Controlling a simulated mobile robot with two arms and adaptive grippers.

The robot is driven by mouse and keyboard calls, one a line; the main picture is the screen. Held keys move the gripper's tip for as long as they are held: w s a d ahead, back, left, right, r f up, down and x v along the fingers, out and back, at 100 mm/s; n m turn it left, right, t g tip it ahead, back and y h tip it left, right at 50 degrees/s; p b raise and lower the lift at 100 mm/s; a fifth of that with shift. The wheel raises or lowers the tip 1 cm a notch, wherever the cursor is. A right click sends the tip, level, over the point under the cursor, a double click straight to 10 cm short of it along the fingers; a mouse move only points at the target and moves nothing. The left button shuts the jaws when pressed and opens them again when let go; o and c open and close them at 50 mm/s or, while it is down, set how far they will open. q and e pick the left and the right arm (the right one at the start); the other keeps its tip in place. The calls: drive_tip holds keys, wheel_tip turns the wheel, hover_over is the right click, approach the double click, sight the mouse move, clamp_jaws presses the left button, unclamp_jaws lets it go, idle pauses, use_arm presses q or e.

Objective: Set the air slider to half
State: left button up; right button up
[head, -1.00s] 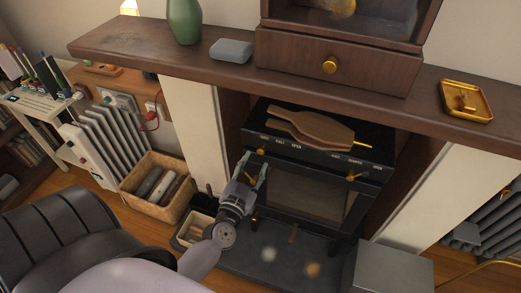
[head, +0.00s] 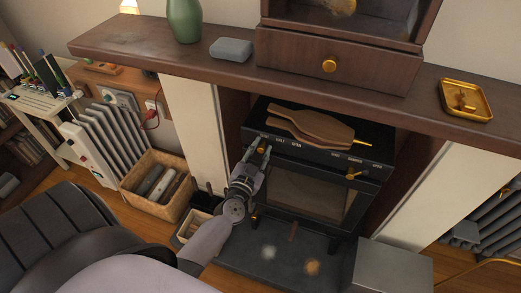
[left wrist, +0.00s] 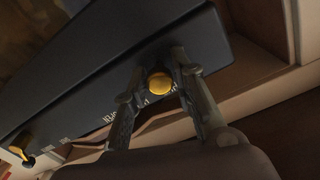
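A black stove (head: 310,160) stands in the fireplace with two brass slider knobs on its front. The left knob (head: 262,149) is by the leftmost label of its row, and the right knob (head: 353,176) is near the middle of its own row. The labels are too small to tell which slider is air. My left gripper (head: 259,153) is at the left knob. In the left wrist view the left knob (left wrist: 159,83) lies between the spread fingers, with slim gaps beside it. The right knob (left wrist: 20,151) shows at lower left. My right gripper is not in view.
Wooden bellows (head: 310,128) lie on the stove top. The mantel shelf (head: 190,64) juts out above. A wicker basket (head: 157,190) stands at left and a grey metal box (head: 392,268) at the lower right.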

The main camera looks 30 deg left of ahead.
sight(280, 147)
use_arm(q)
clamp_jaws()
idle(0.3)
drive_tip(key=d+p, duration=0.1)
drive_tip(key=d, duration=0.1)
drive_tip(key=w+d+p, duration=0.1)
drive_tip(key=d+p, duration=0.1)
drive_tip(key=shift+d+r, duration=0.1)
drive_tip(key=shift+d, duration=0.2)
drive_tip(key=shift+w+d, duration=0.1)
drive_tip(key=shift+d, duration=0.1)
drive_tip(key=shift+o, duration=2.2)
unclamp_jaws()
